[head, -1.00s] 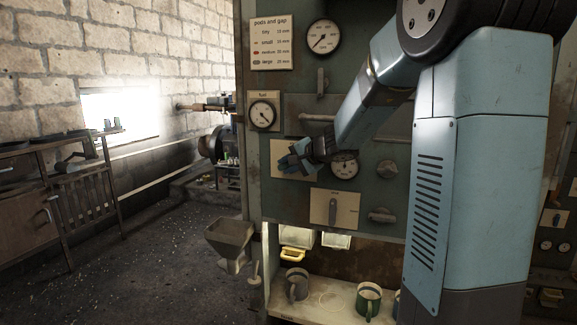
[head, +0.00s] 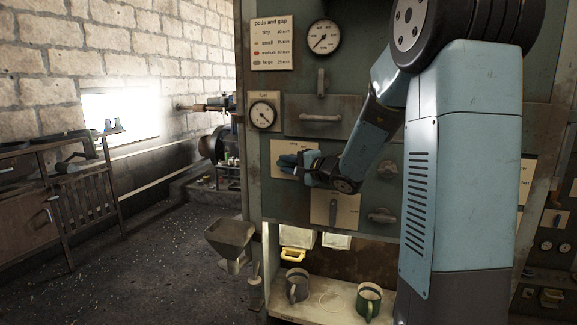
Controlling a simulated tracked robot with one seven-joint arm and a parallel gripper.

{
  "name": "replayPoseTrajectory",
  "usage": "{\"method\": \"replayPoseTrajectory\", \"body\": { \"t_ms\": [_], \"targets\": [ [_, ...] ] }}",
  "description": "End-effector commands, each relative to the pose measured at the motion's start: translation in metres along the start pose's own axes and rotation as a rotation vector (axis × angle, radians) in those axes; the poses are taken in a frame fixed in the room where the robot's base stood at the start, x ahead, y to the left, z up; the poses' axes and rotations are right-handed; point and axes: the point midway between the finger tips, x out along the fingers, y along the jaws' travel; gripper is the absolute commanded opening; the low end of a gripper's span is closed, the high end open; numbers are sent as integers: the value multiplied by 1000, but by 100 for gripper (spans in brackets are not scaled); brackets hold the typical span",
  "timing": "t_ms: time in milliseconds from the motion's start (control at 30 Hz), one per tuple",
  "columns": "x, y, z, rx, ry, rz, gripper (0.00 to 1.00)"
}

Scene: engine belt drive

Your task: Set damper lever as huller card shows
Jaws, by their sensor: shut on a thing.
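My gripper (head: 288,162) is at a cream plate (head: 279,147) on the left of the green machine panel. It is shut on a small part there, apparently a lever, which the fingers hide. I cannot read the plate's marks. Below it, a second cream plate (head: 346,216) carries a grey lever (head: 333,209) that stands about upright; its label is too small to read. A card headed "pods and gap" (head: 272,43) is fixed at the panel's upper left and lists tiny, small, medium and large with mm values, which are blurred.
A round gauge (head: 323,37) and a fuel gauge (head: 263,114) sit on the panel, with a bar handle (head: 320,118) and a knob (head: 381,215). Two mugs (head: 297,284) (head: 369,300) stand on the shelf below. A hopper (head: 230,238) juts out at the left. Floor farther left is clear.

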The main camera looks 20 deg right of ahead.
Motion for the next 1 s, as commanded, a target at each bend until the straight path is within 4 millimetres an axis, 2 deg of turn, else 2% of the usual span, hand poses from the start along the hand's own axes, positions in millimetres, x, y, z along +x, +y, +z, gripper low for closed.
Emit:
{"method": "replayPoseTrajectory", "body": {
  "t_ms": [33,700,733,933,1000],
  "targets": [
    [-1,6,0,14,1,-8,0],
    [-1,6,1,42,1,-71,0],
    [-1,6,1,42,1,-70,28],
    [-1,4,0,39,1,-74,47],
    [-1,3,0,38,0,-76,47]
  ]
}}
